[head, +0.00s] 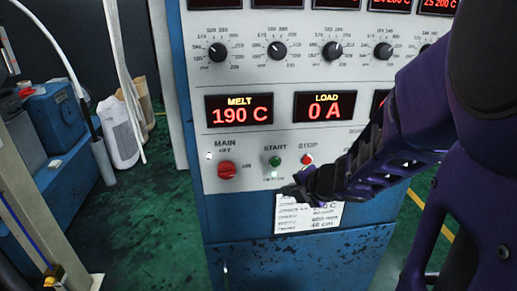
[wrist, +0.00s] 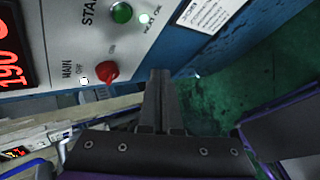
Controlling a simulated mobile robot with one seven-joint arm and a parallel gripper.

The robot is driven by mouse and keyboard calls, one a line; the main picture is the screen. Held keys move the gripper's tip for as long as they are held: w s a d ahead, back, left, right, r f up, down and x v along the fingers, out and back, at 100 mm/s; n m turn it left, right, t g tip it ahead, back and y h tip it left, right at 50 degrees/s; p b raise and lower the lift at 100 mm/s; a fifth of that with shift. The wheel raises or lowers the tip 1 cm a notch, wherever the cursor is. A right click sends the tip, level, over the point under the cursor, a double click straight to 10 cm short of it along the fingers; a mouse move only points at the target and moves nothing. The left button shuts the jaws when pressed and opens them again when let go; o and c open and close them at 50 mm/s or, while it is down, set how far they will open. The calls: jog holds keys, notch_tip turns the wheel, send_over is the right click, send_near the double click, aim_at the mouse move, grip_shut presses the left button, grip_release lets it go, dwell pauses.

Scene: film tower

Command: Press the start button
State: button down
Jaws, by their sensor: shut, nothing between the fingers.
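The green start button (head: 275,161) sits under the word START on the grey control panel (head: 250,140). In the wrist view the start button (wrist: 122,12) is near the top edge, beside a lit pale green lamp. My gripper (head: 285,191) is in front of the panel, just below and slightly right of the start button. In the wrist view my gripper (wrist: 160,75) has its two fingers together, with nothing between them. The fingertips appear apart from the button. The red stop button (head: 307,159) is to the right of the start button.
The red main switch (head: 227,170) is left of the start button and also shows in the wrist view (wrist: 106,71). Displays read MELT 190 C (head: 239,110) and LOAD 0 A (head: 325,107). A white label (head: 300,215) is below the panel. Green floor (head: 130,220) lies left.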

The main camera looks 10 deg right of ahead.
jog(key=shift+w+p, duration=0.5)
jog(key=shift+w, duration=3.95)
jog(key=shift+w, duration=0.15)
jog(key=shift+w, duration=0.25)
jog(key=shift+w+p, duration=0.4)
jog(key=shift+s, duration=0.8)
jog(key=shift+s+b, duration=0.55)
jog(key=shift+s, duration=1.95)
